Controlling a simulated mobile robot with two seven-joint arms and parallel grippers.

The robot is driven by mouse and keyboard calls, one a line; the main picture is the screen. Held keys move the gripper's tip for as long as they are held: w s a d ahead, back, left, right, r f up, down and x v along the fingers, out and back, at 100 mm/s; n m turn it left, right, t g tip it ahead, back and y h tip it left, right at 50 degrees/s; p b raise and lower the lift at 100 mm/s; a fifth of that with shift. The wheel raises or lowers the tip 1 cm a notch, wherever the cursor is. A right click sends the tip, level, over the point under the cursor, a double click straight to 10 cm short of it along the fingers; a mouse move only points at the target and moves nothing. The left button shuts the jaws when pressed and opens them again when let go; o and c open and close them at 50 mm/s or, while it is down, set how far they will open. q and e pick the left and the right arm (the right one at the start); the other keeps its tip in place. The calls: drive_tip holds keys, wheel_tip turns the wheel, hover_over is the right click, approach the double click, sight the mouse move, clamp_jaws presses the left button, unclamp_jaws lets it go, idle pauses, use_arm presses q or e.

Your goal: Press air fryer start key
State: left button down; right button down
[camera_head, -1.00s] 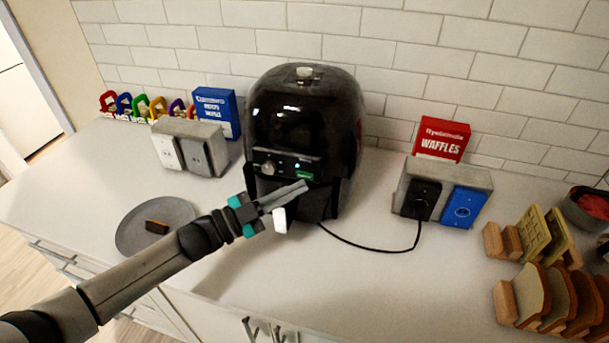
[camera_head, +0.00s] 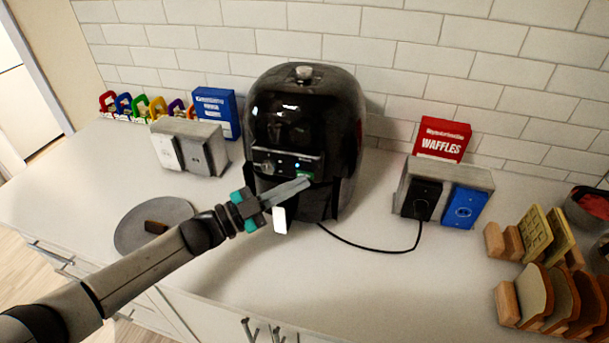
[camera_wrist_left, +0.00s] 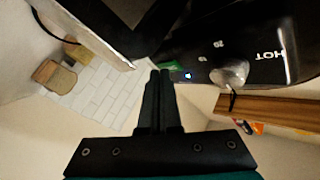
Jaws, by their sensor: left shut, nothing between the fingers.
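The black air fryer (camera_head: 305,115) stands against the tiled wall. Its front panel carries a knob (camera_head: 267,168), a small lit light and a green start key (camera_head: 305,175). My left gripper (camera_head: 306,182) is shut and empty, its fingertips at the lower edge of the green key. In the left wrist view the shut fingertips (camera_wrist_left: 160,73) lie just below the green key (camera_wrist_left: 172,65), beside the knob (camera_wrist_left: 231,74). I cannot tell whether they touch the key. My right gripper is not in view.
A grey plate (camera_head: 128,232) with a brown piece lies left of my arm. A socket block (camera_head: 182,146) stands left of the fryer, another (camera_head: 440,186) to its right, with the black cord (camera_head: 365,247) between. Bread slices (camera_head: 560,297) stand at the far right.

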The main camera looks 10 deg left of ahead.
use_arm(q)
drive_tip(key=shift+w, duration=0.15)
idle(0.3)
drive_tip(key=shift+s+p, duration=0.45)
drive_tip(key=shift+s, duration=0.3)
drive_tip(key=shift+s, duration=0.1)
drive_tip(key=s+p, duration=0.3)
drive_tip(key=s, duration=0.1)
drive_tip(key=shift+s+a, duration=0.1)
drive_tip(key=shift+s, duration=0.3)
idle(1.0)
